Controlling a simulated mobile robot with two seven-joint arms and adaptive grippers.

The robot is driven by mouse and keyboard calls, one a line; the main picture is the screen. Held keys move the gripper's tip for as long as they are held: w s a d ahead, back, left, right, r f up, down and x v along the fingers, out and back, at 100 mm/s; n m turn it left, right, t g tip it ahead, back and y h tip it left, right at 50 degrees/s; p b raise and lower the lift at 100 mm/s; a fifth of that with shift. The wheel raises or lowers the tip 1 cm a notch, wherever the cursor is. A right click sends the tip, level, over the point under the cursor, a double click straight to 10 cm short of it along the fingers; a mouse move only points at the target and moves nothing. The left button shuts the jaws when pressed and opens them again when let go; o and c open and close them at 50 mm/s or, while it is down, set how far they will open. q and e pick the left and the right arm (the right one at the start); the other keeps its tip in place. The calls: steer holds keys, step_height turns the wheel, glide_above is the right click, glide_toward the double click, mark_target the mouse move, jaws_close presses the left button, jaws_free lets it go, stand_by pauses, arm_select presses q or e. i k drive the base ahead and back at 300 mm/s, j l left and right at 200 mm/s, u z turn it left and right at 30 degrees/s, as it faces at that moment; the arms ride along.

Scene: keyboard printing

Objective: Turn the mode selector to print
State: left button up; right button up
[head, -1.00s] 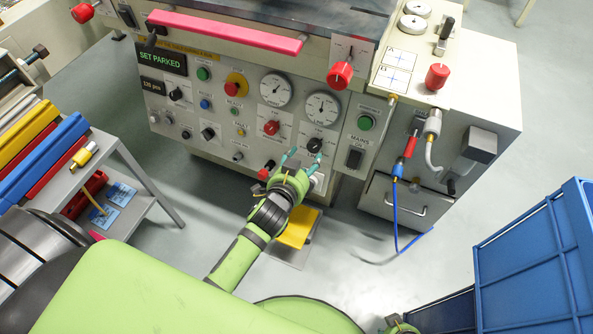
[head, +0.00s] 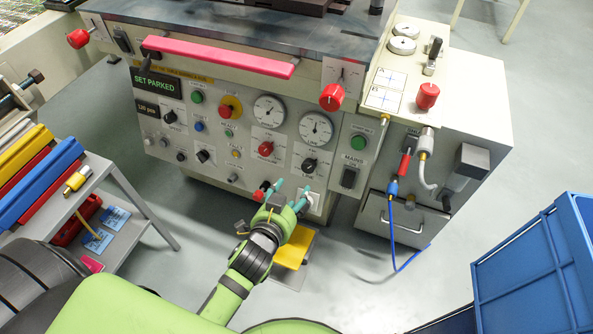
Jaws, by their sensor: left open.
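The machine's front panel (head: 222,150) carries several knobs, dials and buttons. A black selector knob (head: 309,165) sits below the right-hand dial, and a red knob (head: 266,149) is to its left. The labels are too small to read, so I cannot tell which knob is the mode selector. My left gripper (head: 291,190) is open at the panel's lower edge, below the black knob and apart from it. Its teal fingers are spread, and part of a pale plate (head: 316,204) shows beside the right finger. The gripper hides part of the lower panel. My right gripper is not in view.
A pink bar (head: 218,57) and a large red knob (head: 332,97) project from the machine front. A blue cable (head: 393,225) hangs at the right. A blue crate (head: 535,265) stands lower right, a shelf cart (head: 120,185) left.

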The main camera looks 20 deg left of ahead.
mark_target(203, 154)
steer(key=u, duration=1.4)
